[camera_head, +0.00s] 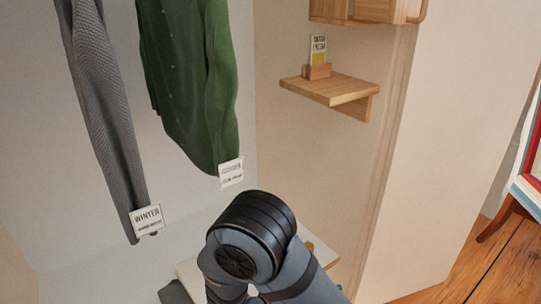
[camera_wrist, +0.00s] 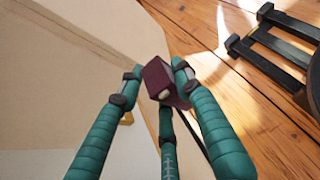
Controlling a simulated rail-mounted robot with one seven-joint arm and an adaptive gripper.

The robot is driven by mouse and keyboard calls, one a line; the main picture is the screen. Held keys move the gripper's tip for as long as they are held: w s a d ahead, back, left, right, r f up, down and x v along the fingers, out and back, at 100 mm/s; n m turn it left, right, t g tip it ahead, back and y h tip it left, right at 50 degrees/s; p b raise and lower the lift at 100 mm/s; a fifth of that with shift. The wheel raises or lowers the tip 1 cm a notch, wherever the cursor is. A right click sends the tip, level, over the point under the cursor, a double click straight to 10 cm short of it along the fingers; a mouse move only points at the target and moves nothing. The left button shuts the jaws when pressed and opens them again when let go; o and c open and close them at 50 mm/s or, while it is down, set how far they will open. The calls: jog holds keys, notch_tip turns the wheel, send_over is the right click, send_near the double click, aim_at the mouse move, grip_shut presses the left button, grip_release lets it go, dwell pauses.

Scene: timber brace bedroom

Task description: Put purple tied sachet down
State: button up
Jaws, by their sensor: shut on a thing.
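The purple sachet (camera_wrist: 158,76) shows in the wrist view as a small dark purple, boxy shape with a pale patch on its lower side. My gripper (camera_wrist: 155,84) has teal padded fingers with dark tips, and it is shut on the sachet. The fingers hide part of the sachet, and no tie can be made out. In the head view neither the sachet nor the gripper can be made out; my arm covers the bottom middle.
A wooden wall shelf (camera_head: 331,88) holds a small card (camera_head: 318,50) in a block. A grey knitted garment (camera_head: 100,110) and a green cardigan (camera_head: 190,80) hang at left with tags. A pale low surface (camera_head: 187,270) lies partly behind my arm. Plank floor (camera_wrist: 222,30) shows at right.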

jog(key=r+p, duration=0.1)
jog(key=s+r+n+t+p, duration=0.1)
jog(key=d+r+n+y, duration=0.1)
jog(key=r, duration=0.1)
jog(key=shift+s+t+p, duration=0.2)
jog(key=shift+t+p, duration=0.2)
notch_tip(320, 180, up, 33)
jog(key=d+p, duration=0.2)
jog(key=p, duration=3.7)
jog(key=shift+r, duration=0.15)
